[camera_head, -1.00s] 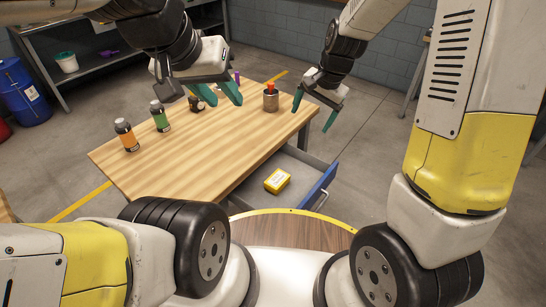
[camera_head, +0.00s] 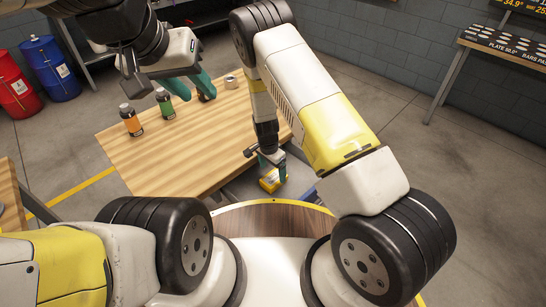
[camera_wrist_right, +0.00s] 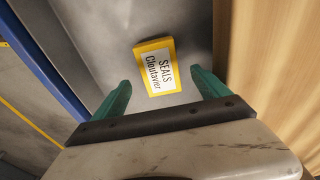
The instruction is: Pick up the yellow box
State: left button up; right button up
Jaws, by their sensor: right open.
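The yellow box (camera_head: 268,184) lies in the open grey drawer (camera_head: 240,182) below the table's edge. In the right wrist view the yellow box (camera_wrist_right: 157,66) shows a white label reading "SEALS Cloutavier". My right gripper (camera_head: 274,164) is over the box, which it partly hides in the head view. In the right wrist view its two teal fingers (camera_wrist_right: 160,88) are spread, with the box ahead between them and nothing held. My left gripper (camera_head: 191,87) is open and empty above the far part of the table.
The blue drawer front (camera_wrist_right: 45,60) and the wooden table edge (camera_wrist_right: 270,60) flank the drawer space. On the table (camera_head: 170,165) stand an orange-labelled bottle (camera_head: 131,122), a green-labelled bottle (camera_head: 165,104) and a small can (camera_head: 231,82). Blue and red barrels stand far left.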

aim_at(274, 177)
jog(key=f, duration=0.5)
jog(key=shift+w+d+f, duration=0.25)
jog(key=shift+f, duration=0.15)
jog(key=c, duration=1.5)
